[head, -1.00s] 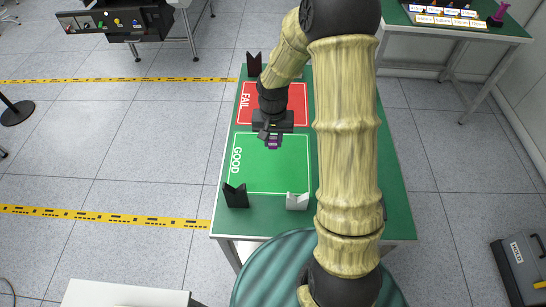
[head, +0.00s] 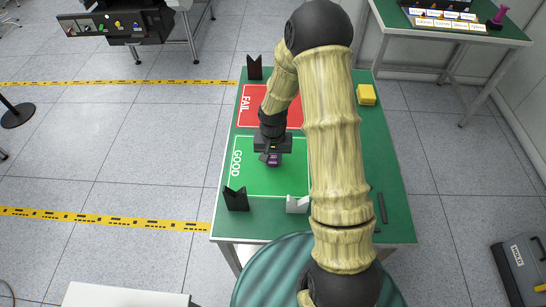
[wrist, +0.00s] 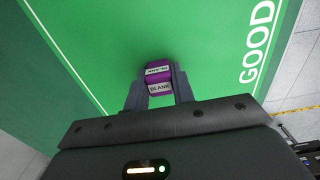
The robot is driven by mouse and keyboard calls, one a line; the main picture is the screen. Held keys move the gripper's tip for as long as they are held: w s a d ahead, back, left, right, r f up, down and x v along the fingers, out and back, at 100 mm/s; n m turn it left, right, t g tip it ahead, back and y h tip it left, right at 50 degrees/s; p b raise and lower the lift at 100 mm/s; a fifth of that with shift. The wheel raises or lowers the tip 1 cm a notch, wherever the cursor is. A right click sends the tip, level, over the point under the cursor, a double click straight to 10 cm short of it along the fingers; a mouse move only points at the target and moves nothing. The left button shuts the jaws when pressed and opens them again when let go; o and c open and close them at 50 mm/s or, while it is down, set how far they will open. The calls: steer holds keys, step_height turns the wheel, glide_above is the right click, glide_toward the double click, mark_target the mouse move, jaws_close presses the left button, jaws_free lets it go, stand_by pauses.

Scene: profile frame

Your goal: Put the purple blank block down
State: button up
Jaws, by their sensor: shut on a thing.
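The purple blank block (wrist: 160,78) is between the fingers of my gripper in the wrist view, with a white label reading "BLANK" facing the camera. My gripper (head: 273,157) is shut on it, and the block's purple end also shows in the head view (head: 273,162). They are over the green GOOD area (head: 262,182) of the table. I cannot tell whether the block touches the surface.
The red FAIL area (head: 255,98) lies behind the green one. Black notched stands (head: 236,199) and (head: 254,68) and a white notched stand (head: 297,204) edge the areas. A yellow block (head: 366,95) sits at the table's back right. Most of the green area is clear.

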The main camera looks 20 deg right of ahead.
mark_target(273, 157)
steer(key=shift+f, duration=0.15)
steer(key=o, duration=1)
steer(key=shift+c, duration=0.2)
step_height(273, 157, up, 12)
steer(key=shift+r, duration=0.2)
